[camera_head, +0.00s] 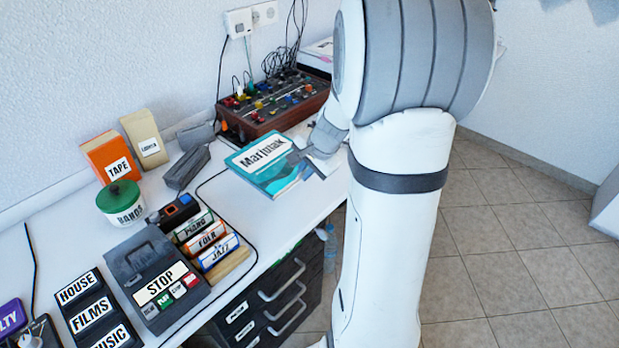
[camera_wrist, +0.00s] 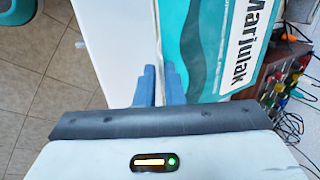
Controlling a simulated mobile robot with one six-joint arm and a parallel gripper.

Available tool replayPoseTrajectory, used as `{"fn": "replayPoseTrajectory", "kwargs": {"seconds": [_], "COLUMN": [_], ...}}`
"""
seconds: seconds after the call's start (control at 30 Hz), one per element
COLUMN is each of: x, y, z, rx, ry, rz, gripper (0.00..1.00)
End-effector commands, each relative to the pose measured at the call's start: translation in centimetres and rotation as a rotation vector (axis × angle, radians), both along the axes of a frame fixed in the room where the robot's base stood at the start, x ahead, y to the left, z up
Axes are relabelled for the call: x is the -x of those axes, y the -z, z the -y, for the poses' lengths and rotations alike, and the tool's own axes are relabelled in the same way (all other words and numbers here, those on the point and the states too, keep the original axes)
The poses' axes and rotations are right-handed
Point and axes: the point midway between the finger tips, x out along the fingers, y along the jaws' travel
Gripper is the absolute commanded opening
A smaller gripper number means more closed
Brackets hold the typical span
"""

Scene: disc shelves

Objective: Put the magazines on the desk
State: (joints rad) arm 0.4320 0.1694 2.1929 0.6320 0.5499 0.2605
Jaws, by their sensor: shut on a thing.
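A teal and white magazine (camera_head: 268,178) titled "Marjulak" is at the desk's right part, in front of the control box. It also shows in the wrist view (camera_wrist: 202,45), cover up. My gripper (camera_head: 316,166) is at the magazine's right edge. In the wrist view its blue fingers (camera_wrist: 160,83) are close together at that edge, one on each side, shut on it. The desk (camera_head: 290,222) is white and lies beneath the magazine. I cannot tell whether the magazine touches the desk or is slightly above it. My arm hides the desk's right end.
A control box (camera_head: 272,106) with coloured knobs and cables stands behind the magazine. A grey device (camera_head: 187,166), a green-lidded pot (camera_head: 121,203) and several labelled cases (camera_head: 210,240) fill the left. A drawer unit (camera_head: 262,305) stands below. Some desk is clear in front of the magazine.

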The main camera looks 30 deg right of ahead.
Motion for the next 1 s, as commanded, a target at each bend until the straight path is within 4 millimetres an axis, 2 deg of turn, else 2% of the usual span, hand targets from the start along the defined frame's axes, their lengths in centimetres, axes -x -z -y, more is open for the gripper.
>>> {"fn": "replayPoseTrajectory", "kwargs": {"seconds": [0.03,0.27,0.5,0.83,0.87,1.0], "x": [0.0,0.2,0.2,0.2,0.2,0.3], "y": [1.1,2.9,6.0,6.2,6.3,6.2], "z": [0.2,0.7,0.9,0.9,0.9,0.9], "rx": [-0.001,0.000,0.001,0.001,0.001,0.001], "ry": [0.007,0.017,0.021,0.021,0.021,0.021], "rz": [0.000,0.001,0.001,0.003,0.001,0.001], "gripper": [0.00,0.00,0.00,0.00,0.09,0.21]}}
